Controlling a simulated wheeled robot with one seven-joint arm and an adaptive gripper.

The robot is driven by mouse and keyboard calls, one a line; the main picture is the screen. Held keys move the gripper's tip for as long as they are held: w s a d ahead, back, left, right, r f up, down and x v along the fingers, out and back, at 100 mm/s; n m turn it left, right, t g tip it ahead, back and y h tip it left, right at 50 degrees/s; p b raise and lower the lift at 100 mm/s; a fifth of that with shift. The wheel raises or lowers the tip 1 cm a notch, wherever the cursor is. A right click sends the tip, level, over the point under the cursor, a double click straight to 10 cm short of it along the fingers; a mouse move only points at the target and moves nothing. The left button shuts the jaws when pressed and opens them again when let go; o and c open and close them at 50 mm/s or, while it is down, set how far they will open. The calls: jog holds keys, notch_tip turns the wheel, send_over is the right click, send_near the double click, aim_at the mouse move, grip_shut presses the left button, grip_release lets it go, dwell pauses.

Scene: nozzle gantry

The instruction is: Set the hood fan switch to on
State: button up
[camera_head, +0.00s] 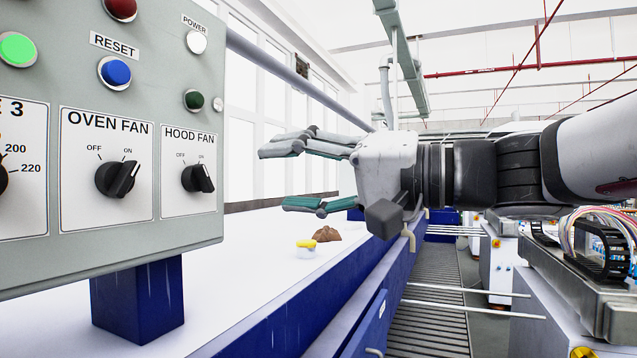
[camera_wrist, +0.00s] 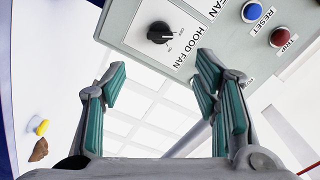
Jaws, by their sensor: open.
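The hood fan switch (camera_head: 198,178) is a black rotary knob on the lower right of the grey control panel (camera_head: 120,262). Its bar leans up-left, seemingly toward the OFF mark. The knob also shows at the top middle of the wrist view (camera_wrist: 160,33), beyond the fingertips. My gripper (camera_head: 278,178) is open and empty, to the right of the panel at about the knob's height. It points toward the panel and touches nothing. In the wrist view its two fingers (camera_wrist: 162,66) are spread wide, with the knob a little above the gap.
The oven fan knob (camera_head: 117,179) sits left of the hood fan knob, turned toward ON. A blue RESET button (camera_head: 116,72) and a POWER lamp (camera_head: 196,42) are above. A yellow-topped jar (camera_head: 306,249) and a brown lump (camera_head: 327,234) rest on the white surface below.

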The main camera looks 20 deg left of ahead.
aim_at(200, 179)
jog(key=a+p, duration=0.1)
jog(key=a, duration=0.3)
jog(key=a+p, duration=0.1)
jog(key=a, duration=0.3)
jog(key=w+a+p, duration=0.1)
jog(key=a, duration=0.4)
jog(key=shift+c, duration=0.3)
jog(key=c, duration=1.1)
